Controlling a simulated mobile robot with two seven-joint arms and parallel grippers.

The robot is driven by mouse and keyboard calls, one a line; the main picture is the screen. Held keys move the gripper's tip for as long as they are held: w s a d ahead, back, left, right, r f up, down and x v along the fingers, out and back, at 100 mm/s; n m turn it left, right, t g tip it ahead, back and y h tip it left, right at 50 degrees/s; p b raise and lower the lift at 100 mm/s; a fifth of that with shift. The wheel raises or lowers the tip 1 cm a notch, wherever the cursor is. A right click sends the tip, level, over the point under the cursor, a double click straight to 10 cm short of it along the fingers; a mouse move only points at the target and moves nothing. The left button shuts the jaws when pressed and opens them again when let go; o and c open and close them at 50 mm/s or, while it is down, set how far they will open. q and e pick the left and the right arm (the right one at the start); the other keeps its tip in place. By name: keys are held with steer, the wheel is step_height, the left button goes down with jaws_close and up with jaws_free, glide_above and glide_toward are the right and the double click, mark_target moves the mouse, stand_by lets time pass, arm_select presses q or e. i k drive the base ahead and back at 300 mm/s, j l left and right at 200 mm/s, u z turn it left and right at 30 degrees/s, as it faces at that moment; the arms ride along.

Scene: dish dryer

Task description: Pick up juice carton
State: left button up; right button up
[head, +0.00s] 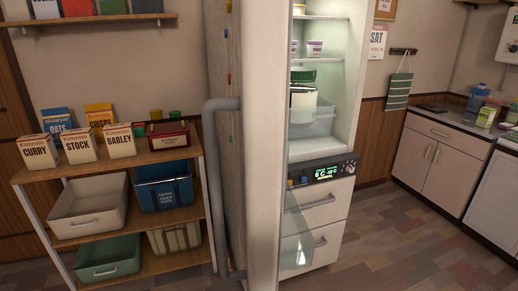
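I cannot make out a thing that is clearly the juice carton. A tall fridge (368,60) stands open in the middle, and its door (262,150) swings toward me. Inside, a pale container with a green lid (302,95) stands in the lower part, and small white cups (314,47) sit on an upper shelf. The door hides the left part of the interior. A small green-and-white box (487,115) stands on the counter at the right; its kind is too small to tell. Neither of my grippers shows in the head view.
A wooden shelf unit (190,150) at the left holds labelled boxes, such as the curry box (38,151), and several bins. A counter (447,124) with a blue bottle (476,98) lines the right. The patterned floor (400,240) between fridge and counter is clear.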

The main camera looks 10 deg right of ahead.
mark_target(485, 119)
steer(key=u, duration=0.45)
steer(key=l+u, duration=0.15)
steer(key=u, duration=0.3)
steer(key=l+u, duration=0.1)
steer(key=u, duration=0.35)
steer(key=l, duration=1.05)
steer(key=k+l, duration=0.15)
steer(key=l, duration=1.95)
steer(key=k+l, duration=0.1)
steer(key=l, duration=2)
steer(key=z, duration=3)
